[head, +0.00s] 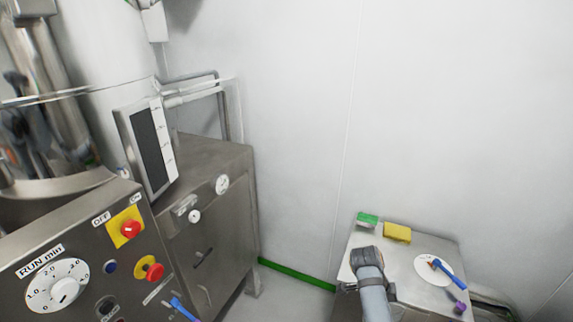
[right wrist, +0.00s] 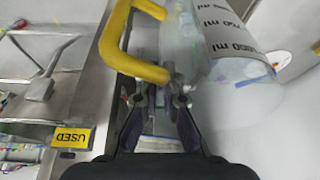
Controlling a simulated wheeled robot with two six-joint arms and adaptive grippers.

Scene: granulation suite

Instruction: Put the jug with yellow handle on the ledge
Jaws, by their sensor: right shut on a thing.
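In the right wrist view, the jug (right wrist: 235,75) is clear plastic with a printed white band marked in ml. Its yellow handle (right wrist: 118,45) is a bent loop at the upper middle. My right gripper (right wrist: 162,95) is shut on the handle near its lower end. The jug is at the right of the fingers, tilted in this view. The jug does not show in the head view. A grey part of my arm (head: 368,265) rises there over the small steel table. My left gripper is out of view. I cannot tell which surface is the ledge.
The steel table (head: 415,262) holds a green block (head: 367,220), a yellow block (head: 397,232) and a white disc (head: 426,266) with a blue tool. A steel machine (head: 95,255) with knobs fills the left. The wrist view shows a yellow USED label (right wrist: 70,137) beside a steel edge.

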